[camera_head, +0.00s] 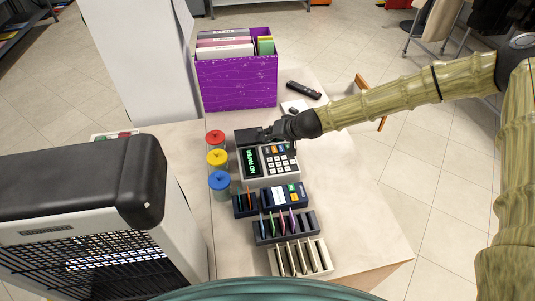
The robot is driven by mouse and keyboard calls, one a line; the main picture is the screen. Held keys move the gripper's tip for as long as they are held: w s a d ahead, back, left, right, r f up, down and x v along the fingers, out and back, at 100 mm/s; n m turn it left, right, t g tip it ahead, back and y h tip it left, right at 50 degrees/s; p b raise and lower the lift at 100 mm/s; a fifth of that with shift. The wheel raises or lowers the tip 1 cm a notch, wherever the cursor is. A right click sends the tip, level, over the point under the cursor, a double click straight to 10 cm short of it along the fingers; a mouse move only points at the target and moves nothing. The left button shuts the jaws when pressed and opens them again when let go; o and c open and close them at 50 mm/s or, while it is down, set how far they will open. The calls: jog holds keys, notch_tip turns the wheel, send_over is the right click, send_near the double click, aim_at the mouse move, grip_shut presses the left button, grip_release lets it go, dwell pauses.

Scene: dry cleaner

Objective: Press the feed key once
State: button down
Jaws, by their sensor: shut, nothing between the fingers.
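A light-coloured keypad device (281,162) stands on the table, with a green-lit display (251,162) on its left side. Its keypad has several pale keys and a row of coloured keys (275,149) along the top edge. The key labels are too small to read, so I cannot tell which one is the feed key. My black gripper (266,134) reaches in from the right, shut and empty, over the far edge of the device. It covers part of that edge. I cannot tell whether its fingertips touch the device.
Jars with red (215,137), yellow (217,157) and blue (219,180) lids stand left of the device. Slotted racks (287,227) stand in front. A purple box (237,84) of folders and a black remote (303,90) lie behind. The table's right side is clear.

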jog(key=shift+f+b, duration=0.55)
jog(key=shift+f, duration=0.55)
jog(key=shift+f, duration=0.15)
dwell(0.5)
jog(key=shift+f+b, duration=0.3)
jog(key=shift+b, duration=0.15)
jog(key=shift+f+b, duration=0.3)
jog(key=shift+f, duration=0.05)
dwell(0.6)
jog(key=shift+r, duration=0.2)
jog(key=shift+r+p, duration=0.4)
jog(key=shift+r, duration=0.2)
dwell(0.3)
jog(key=shift+r+p, duration=1.5)
jog(key=shift+r, duration=1.05)
